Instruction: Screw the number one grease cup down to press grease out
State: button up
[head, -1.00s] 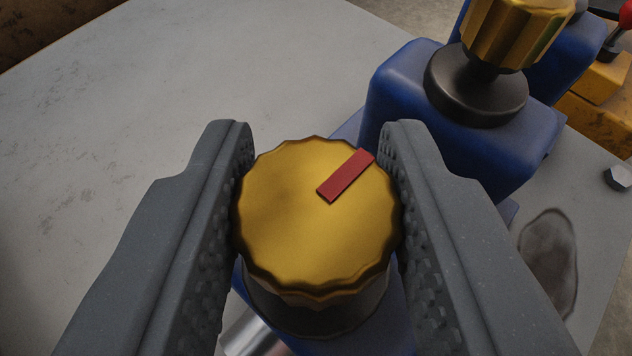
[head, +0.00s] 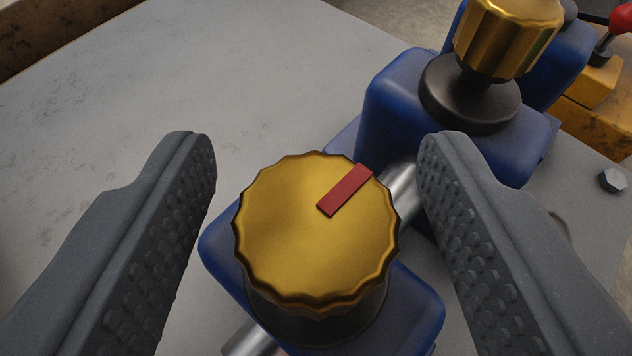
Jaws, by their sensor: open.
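A brass grease cup (head: 300,245) with a scalloped rim sits on a black collar on a blue bearing block (head: 415,305), low in the middle of the head view. A red bar mark (head: 345,190) on its top points to the upper right. My gripper (head: 318,150) is open, with one ridged finger on each side of the cup and a clear gap on both sides. A second brass cup (head: 508,35) stands on another blue block (head: 395,95) at the upper right. No number shows on either cup, so I cannot tell which is number one.
A steel shaft (head: 402,190) runs between the blue blocks. A grey plate (head: 200,80) lies bare to the left. A hex bolt (head: 612,180), a yellow block (head: 585,80) and a red knob (head: 622,18) are at the right.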

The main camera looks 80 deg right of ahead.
jog(key=p+v, duration=0.4)
jog(key=v, duration=0.9)
jog(key=shift+a, duration=0.25)
jog(key=shift+r, duration=0.2)
